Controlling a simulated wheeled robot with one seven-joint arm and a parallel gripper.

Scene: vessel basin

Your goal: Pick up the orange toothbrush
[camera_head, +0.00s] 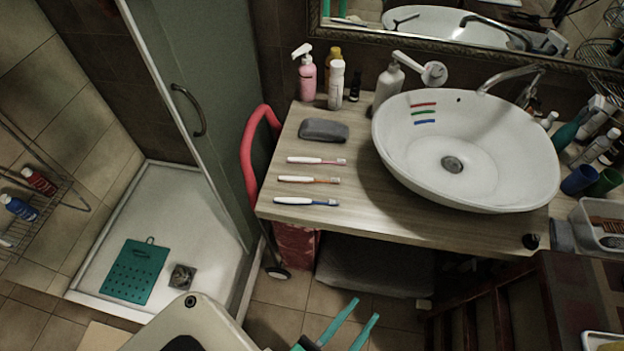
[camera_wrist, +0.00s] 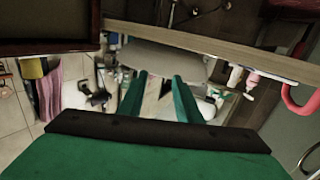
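The orange toothbrush (camera_head: 309,180) lies flat on the wooden counter (camera_head: 400,215), left of the basin. It has a white handle end, an orange middle and its head to the right. It lies between a red toothbrush (camera_head: 316,161) behind it and a blue toothbrush (camera_head: 306,202) in front. My gripper (camera_head: 365,309) has two green fingers, spread apart with nothing between them. It is in front of the counter, apart from the toothbrushes, to their lower right in the head view. In the wrist view my gripper (camera_wrist: 159,76) is also open; I cannot make out the orange toothbrush there.
A white basin (camera_head: 540,185) stands right of the toothbrushes. A grey soap-like block (camera_head: 323,130) and bottles, including a pink pump bottle (camera_head: 308,78), are behind them. A red curved handle (camera_head: 248,150) rises at the counter's left edge. A wooden cabinet (camera_head: 570,290) stands at the lower right.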

